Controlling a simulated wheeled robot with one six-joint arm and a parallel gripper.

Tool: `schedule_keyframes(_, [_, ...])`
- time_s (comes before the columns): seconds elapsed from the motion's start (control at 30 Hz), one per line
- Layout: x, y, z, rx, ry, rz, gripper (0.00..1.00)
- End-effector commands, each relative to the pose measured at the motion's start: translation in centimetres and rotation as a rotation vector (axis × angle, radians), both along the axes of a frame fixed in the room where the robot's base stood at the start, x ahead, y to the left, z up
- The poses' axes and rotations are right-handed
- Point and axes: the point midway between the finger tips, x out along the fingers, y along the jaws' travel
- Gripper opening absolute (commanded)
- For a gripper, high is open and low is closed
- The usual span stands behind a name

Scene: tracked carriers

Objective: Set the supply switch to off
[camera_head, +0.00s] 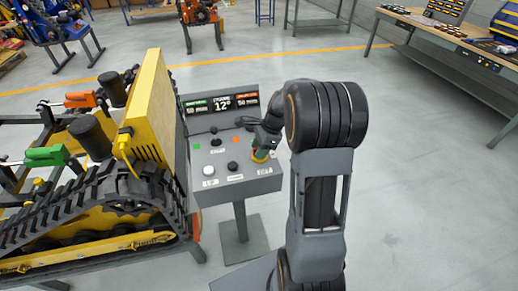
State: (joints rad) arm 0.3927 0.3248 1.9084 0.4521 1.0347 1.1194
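A grey control panel (240,184) stands on a post right of the yellow tracked machine. It carries several knobs and small labels too small to read, so I cannot tell for certain which is the supply switch. A white knob (209,170) and a black knob (232,166) sit along its front part. A yellow and red control (260,156) sits at its right side. My gripper (264,149) is at this right-hand control, pointing down, and partly hides it. I cannot tell whether its fingers touch the control or are closed.
A black display (222,103) reading 12° rises at the panel's back. The tracked machine (150,110) stands close on the left, with green (45,156) and orange (80,99) handled levers. A workbench (450,40) is at the far right. The floor between is clear.

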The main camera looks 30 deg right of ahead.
Motion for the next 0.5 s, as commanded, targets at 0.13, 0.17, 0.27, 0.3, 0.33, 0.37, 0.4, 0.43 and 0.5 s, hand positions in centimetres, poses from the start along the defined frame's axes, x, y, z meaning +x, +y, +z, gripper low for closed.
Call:
schedule_keyframes(0.13, [0.0, 0.01, -0.02, 0.0, 0.0, 0.0, 0.38])
schedule_keyframes(0.17, [0.0, 0.0, -0.01, 0.0, 0.0, 0.0, 0.38])
schedule_keyframes(0.27, [0.0, -0.01, 0.0, 0.0, 0.0, 0.0, 0.32])
schedule_keyframes(0.3, [0.0, -0.01, 0.0, 0.0, 0.0, 0.0, 0.28])
schedule_keyframes(0.33, [0.0, -0.01, 0.0, 0.0, 0.0, 0.0, 0.25])
schedule_keyframes(0.37, [0.0, -0.01, 0.0, 0.0, 0.0, 0.0, 0.22])
schedule_keyframes(0.4, [0.0, -0.02, 0.0, 0.0, 0.0, 0.0, 0.18])
schedule_keyframes(0.43, [0.0, -0.02, 0.0, 0.0, 0.0, 0.0, 0.15])
schedule_keyframes(0.5, [0.0, -0.02, 0.0, 0.0, 0.0, 0.0, 0.09])
